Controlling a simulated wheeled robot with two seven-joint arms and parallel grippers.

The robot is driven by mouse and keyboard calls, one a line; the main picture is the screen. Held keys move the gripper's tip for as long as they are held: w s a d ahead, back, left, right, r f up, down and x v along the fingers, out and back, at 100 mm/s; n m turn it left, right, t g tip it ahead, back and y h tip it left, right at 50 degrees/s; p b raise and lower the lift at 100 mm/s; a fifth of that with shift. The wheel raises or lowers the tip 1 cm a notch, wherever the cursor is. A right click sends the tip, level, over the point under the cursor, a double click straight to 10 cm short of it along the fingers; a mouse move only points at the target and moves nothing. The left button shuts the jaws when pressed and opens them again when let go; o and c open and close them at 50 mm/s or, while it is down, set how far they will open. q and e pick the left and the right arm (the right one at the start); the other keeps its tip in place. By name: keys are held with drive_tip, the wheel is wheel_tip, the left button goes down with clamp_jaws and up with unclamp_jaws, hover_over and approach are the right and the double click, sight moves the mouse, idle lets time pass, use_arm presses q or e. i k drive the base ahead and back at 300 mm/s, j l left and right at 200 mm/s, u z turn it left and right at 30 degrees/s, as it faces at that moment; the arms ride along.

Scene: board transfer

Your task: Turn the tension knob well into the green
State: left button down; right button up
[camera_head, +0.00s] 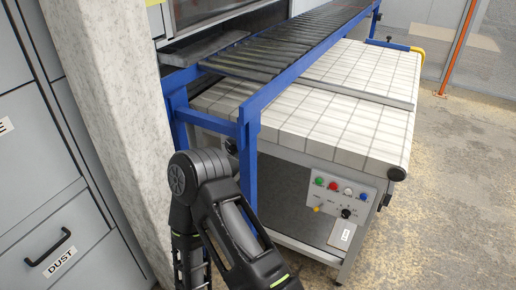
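A light control panel (334,202) is on the front of the tiled-top machine, right of centre. A small black knob (346,213) sits low on the panel. I cannot tell for certain that it is the tension knob, and no green zone or pointer is readable at this size. Above it is a row of green (319,181), red (332,186), white (347,190) and blue (363,195) buttons. One of my black arms shows at bottom centre, left of the panel and apart from it. Neither gripper's fingers are visible.
A blue-framed roller conveyor (285,45) runs above the white tiled machine top (330,115). A blue post (248,160) stands beside my arm. A grey pillar (105,110) and a cabinet marked DUST (60,245) are at left. The floor (440,210) at right is open.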

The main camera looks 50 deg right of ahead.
sight(231, 144)
drive_tip(key=j+z, duration=0.15)
drive_tip(key=z, duration=0.95)
drive_tip(key=l+z, duration=0.25)
drive_tip(key=z, duration=0.2)
drive_tip(key=i+j+z, duration=0.1)
drive_tip(key=z, duration=0.35)
drive_tip(key=i+j+z, duration=0.15)
drive_tip(key=z, duration=0.25)
drive_tip(key=i+j+u, duration=0.2)
drive_tip(key=u, duration=0.5)
drive_tip(key=i+l+u, duration=0.1)
drive_tip(key=u, duration=0.4)
drive_tip(key=l+u, duration=0.1)
drive_tip(key=u, duration=0.4)
drive_tip(key=l+u, duration=0.1)
drive_tip(key=u, duration=0.35)
